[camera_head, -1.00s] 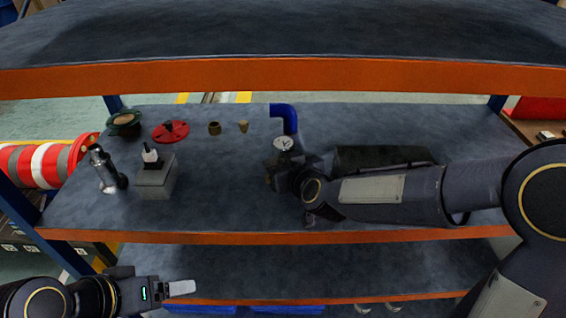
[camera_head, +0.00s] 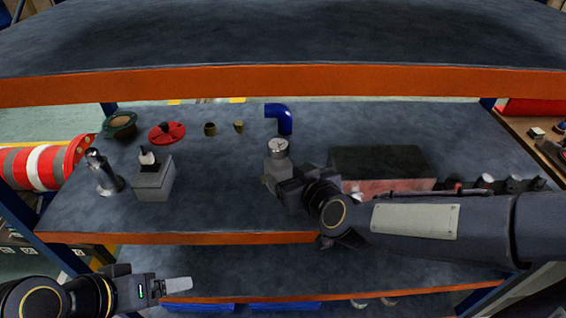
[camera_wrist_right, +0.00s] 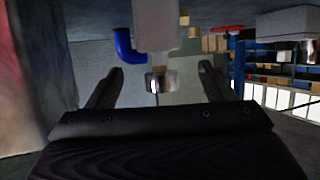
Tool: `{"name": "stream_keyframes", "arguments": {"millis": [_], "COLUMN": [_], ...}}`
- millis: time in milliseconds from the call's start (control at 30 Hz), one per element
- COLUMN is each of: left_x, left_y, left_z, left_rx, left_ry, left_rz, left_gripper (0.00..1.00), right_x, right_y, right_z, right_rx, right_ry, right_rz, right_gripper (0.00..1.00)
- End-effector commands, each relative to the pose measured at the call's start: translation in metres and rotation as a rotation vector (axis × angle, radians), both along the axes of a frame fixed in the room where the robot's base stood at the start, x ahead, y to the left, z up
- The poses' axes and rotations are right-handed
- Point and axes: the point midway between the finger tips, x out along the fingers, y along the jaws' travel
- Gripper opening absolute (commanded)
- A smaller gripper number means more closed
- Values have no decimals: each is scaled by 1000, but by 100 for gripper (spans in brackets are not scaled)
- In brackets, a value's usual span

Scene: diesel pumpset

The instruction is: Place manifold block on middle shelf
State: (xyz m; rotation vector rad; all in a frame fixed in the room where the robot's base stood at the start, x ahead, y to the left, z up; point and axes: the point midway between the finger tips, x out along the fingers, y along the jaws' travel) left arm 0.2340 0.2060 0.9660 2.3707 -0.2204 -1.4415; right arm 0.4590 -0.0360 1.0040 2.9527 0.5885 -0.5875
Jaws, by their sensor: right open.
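A pale grey block with a round gauge on top (camera_head: 277,150), which I take to be the manifold block, stands upright on the middle shelf (camera_head: 225,195). It also shows upside down in the right wrist view (camera_wrist_right: 155,28), where its gauge appears between my open finger tips. My right gripper (camera_head: 282,178) is at the block's near right side and hides part of it. In the right wrist view the gripper (camera_wrist_right: 160,80) has its fingers wide apart; contact with the block cannot be told. My left gripper (camera_head: 178,286) is low at the left, in front of the shelves; its jaws are unclear.
Left on the shelf are a grey block with a black top (camera_head: 153,182), a metal cylinder (camera_head: 103,172), a red flanged part (camera_head: 167,133) and small brass pieces (camera_head: 210,129). A blue elbow (camera_head: 282,120) is behind the gauge. A dark box with reddish front (camera_head: 382,162) is right. The upper shelf's orange edge (camera_head: 280,80) is above.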

Motion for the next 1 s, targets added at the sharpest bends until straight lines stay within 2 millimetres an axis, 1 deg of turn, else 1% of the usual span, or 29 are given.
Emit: {"name": "stream_keyframes", "arguments": {"millis": [33,100,200,300,1000], "left_x": [0,0,0,0,0], "left_y": [0,0,0,0,0], "left_z": [5,9,11,12,12], "left_rx": [0,0,0,0,0], "left_ry": [0,0,0,0,0], "left_rz": [0,0,0,0,0], "left_gripper": [83,83,83,83,83], "right_x": [-9,-17,-26,-30,-31], "right_y": [-4,-7,-11,-13,-13], "right_z": [7,11,13,14,13], "right_rx": [0,0,0,-1,-1], "right_ry": [-2,-1,-1,0,0], "right_rz": [1,0,0,0,0], "right_gripper": [76,76,76,76,76]}}
